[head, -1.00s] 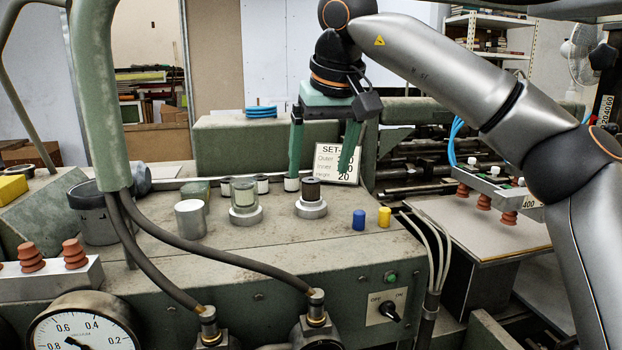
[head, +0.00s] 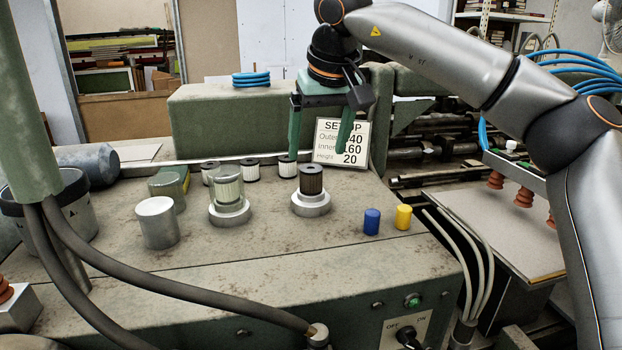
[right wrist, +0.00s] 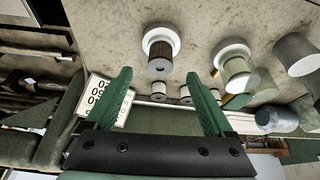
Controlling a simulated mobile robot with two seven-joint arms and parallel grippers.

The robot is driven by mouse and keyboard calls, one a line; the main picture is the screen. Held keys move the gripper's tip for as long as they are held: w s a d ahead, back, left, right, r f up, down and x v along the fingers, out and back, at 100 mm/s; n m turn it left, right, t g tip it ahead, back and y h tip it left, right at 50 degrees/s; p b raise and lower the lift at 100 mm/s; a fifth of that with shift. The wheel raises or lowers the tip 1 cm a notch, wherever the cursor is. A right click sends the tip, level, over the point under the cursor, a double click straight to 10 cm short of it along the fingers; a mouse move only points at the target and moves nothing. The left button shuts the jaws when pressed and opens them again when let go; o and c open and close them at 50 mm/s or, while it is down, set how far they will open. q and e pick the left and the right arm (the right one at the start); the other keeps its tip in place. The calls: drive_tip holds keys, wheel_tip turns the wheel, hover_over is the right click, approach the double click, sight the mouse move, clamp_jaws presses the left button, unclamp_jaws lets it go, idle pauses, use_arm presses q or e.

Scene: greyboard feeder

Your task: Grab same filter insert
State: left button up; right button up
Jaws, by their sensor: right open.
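A dark brown pleated filter insert (head: 311,181) stands upright on a round metal base (head: 311,204); it also shows in the right wrist view (right wrist: 160,48). A pale insert stands inside a clear housing (head: 228,190) to its left. Small white inserts with dark tops stand in a row behind: one at left (head: 210,172), one in the middle (head: 250,169), one at right (head: 287,166). My right gripper (head: 318,151) is open and empty, pointing down above the back of the bench, near the right-hand white insert. My left gripper is out of view.
A sign (head: 342,143) stands close behind my right gripper. A metal cylinder (head: 157,222), a blue cap (head: 371,221) and a yellow cap (head: 403,217) stand on the bench (head: 270,245). A thick hose (head: 170,290) crosses the front left. The bench's front middle is clear.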

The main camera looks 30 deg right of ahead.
sight(311, 169)
drive_tip(key=x, duration=0.7)
drive_tip(key=shift+w+f+p, duration=0.15)
drive_tip(key=shift+w+p, duration=0.25)
drive_tip(key=shift+c, duration=0.2)
clamp_jaws()
